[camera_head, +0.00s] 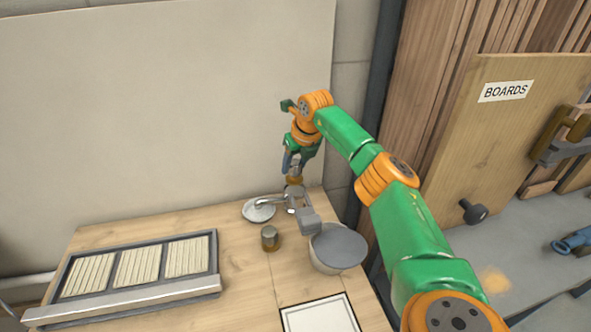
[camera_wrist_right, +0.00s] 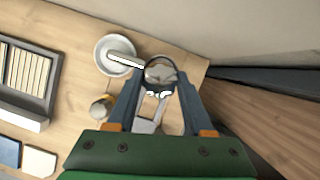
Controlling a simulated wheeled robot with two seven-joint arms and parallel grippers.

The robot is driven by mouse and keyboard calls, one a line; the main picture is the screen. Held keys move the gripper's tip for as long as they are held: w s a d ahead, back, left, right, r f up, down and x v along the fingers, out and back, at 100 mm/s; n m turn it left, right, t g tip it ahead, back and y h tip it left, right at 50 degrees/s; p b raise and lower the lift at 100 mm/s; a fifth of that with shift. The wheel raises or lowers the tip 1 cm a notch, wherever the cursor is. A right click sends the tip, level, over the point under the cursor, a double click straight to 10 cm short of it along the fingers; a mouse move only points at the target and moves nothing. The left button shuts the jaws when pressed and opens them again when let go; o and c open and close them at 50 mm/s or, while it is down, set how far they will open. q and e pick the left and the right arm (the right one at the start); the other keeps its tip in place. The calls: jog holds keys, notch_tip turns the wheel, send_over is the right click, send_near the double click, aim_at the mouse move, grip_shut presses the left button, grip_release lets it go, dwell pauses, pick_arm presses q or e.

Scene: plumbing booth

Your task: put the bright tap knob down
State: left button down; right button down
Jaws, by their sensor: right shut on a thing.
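The bright tap knob (camera_wrist_right: 160,70) is round and shiny, held between the fingertips of my right gripper (camera_wrist_right: 160,78). In the head view my right gripper (camera_head: 292,172) points down above the grey tap (camera_head: 296,197) near the back of the bench, its fingers partly hiding the knob. I cannot tell whether the knob touches the tap. A brownish, brass-like knob (camera_head: 270,238) stands on the bench in front of the tap, apart from the gripper; it also shows in the right wrist view (camera_wrist_right: 101,107). My left gripper is out of view.
A pale dish (camera_head: 258,212) lies under the spout. A grey-topped round pot (camera_head: 338,245) stands right of the tap. A slatted tray (camera_head: 213,258) lies at left, a white framed panel (camera_head: 320,314) at front. A wall (camera_head: 170,100) rises behind. The bench between tray and brass knob is clear.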

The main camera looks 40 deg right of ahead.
aim_at(295, 173)
jog(key=shift+w+d+f, duration=0.25)
jog(key=shift+d+f, duration=0.1)
jog(key=shift+f, duration=1.95)
jog(key=shift+c, duration=1.5)
grip_release()
jog(key=shift+p, duration=0.3)
jog(key=shift+r, duration=0.1)
jog(key=shift+r, duration=0.25)
jog(key=v, duration=1.1)
jog(key=shift+s+r, duration=0.3)
jog(key=shift+a, duration=0.15)
